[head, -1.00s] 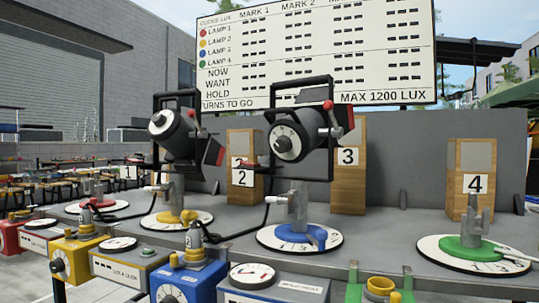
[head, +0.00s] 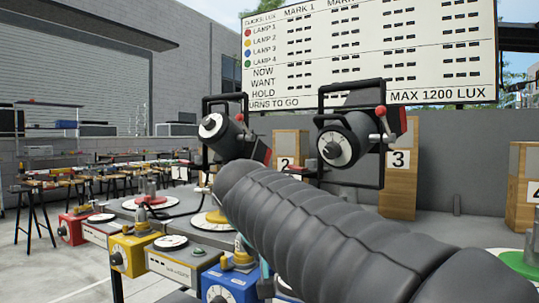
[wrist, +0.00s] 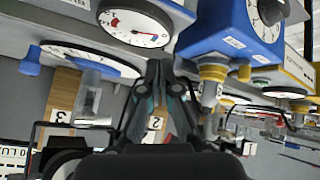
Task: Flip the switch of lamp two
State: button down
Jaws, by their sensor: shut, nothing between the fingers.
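The yellow control box (head: 130,255), yellow being lamp 2's colour on the board, stands front left in the head view. It has a front dial (head: 117,258) and a switch-like yellow-based part (head: 143,228) on top. The left lamp (head: 235,140) stands over the yellow disc (head: 207,222), partly hidden by my arm. My gripper (wrist: 163,65) is shut and empty in the upside-down wrist view, beside the blue control box (wrist: 225,30) and a round meter (wrist: 134,26). A grey switch with a yellow collar (wrist: 213,72) juts from that box. In the head view my arm hides the gripper's fingertips.
The blue box (head: 228,283) stands right of the yellow one, with a meter box (head: 178,262) between. The red box (head: 72,228) is further left. The right lamp (head: 350,140) stands behind my arm. Open floor (head: 40,270) lies at left.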

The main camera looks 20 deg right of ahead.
jog(key=w+d+r+m+h+p, duration=0.1)
jog(key=w+r+m+h, duration=0.3)
jog(key=w+r, duration=0.3)
jog(key=w+d+r+m+h+p, duration=0.1)
jog(key=w+r+m+h, duration=0.3)
jog(key=r, duration=1.2)
jog(key=w+m, duration=0.2)
jog(key=w, duration=0.2)
jog(key=shift+w+d+r, duration=0.2)
jog(key=shift+d+r, duration=0.15)
jog(key=shift+d, duration=0.05)
jog(key=shift+d, duration=0.1)
jog(key=p, duration=0.1)
send_over(286, 172)
notch_tip(286, 172, down, 2)
notch_tip(286, 172, down, 3)
jog(key=shift+w+f+b, duration=0.1)
jog(key=shift+f+b, duration=0.05)
jog(key=shift+b, duration=0.25)
jog(key=shift+f, duration=0.55)
jog(key=shift+w, duration=0.1)
